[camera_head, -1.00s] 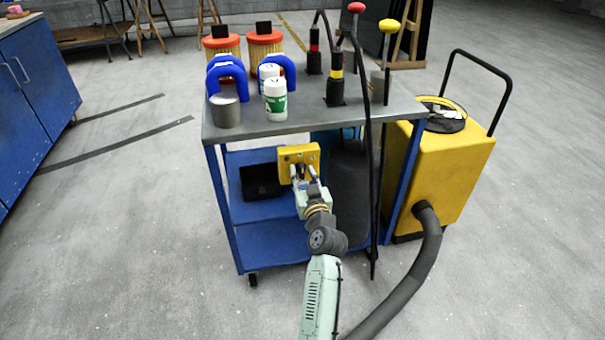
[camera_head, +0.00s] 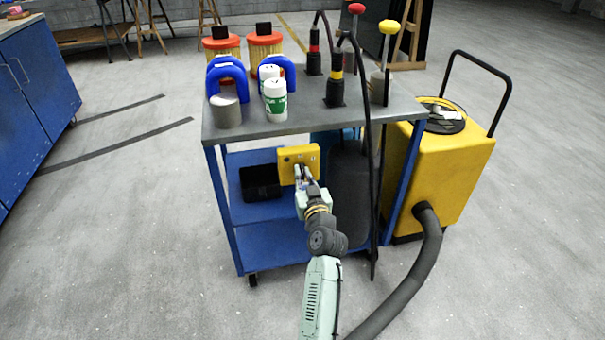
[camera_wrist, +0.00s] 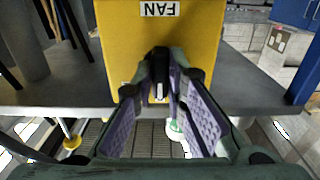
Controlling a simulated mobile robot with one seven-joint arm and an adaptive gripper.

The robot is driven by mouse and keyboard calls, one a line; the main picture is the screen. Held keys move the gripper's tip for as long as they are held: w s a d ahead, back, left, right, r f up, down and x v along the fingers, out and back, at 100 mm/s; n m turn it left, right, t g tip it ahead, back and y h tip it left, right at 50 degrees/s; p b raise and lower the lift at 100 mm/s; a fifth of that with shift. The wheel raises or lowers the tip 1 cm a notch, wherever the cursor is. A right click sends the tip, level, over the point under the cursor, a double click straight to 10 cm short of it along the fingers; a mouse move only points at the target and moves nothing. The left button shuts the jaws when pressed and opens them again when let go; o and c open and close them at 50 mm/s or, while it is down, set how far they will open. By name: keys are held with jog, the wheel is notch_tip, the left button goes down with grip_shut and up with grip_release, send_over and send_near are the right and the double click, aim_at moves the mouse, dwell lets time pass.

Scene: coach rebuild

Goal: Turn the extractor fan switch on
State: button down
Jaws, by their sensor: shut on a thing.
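The yellow switch box (camera_head: 298,153) is on the front of the blue cart, just below its grey top. In the wrist view the yellow box (camera_wrist: 205,32) bears a white FAN label (camera_wrist: 160,9). The dark fan switch (camera_wrist: 159,62) sticks out from the box's face. My gripper (camera_head: 304,174) is in front of the box in the head view. In the wrist view my gripper (camera_wrist: 160,88) has its fingers drawn together on the switch. The fingertips partly hide the switch, so its exact position is unclear.
The blue cart (camera_head: 268,250) carries blue horseshoe shapes, white-and-green containers, a grey cylinder (camera_head: 227,112) and red-lidded canisters on top. A black box (camera_head: 259,184) sits on its shelf. A dark tank and hanging hose are right of my gripper. A yellow machine (camera_head: 455,175) stands further right.

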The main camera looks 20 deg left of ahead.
jog(key=m+p, duration=0.2)
jog(key=m, duration=0.2)
jog(key=shift+d+r, duration=0.1)
jog(key=shift+r, duration=0.05)
jog(key=shift+m+p, duration=0.4)
jog(key=shift+m, duration=0.6)
jog(key=shift+m+p, duration=0.45)
jog(key=shift+m, duration=0.05)
jog(key=shift+m+p, duration=1.2)
jog(key=shift+m, duration=1.3)
jog(key=c, duration=1.4)
grip_release()
jog(key=shift+c, duration=0.2)
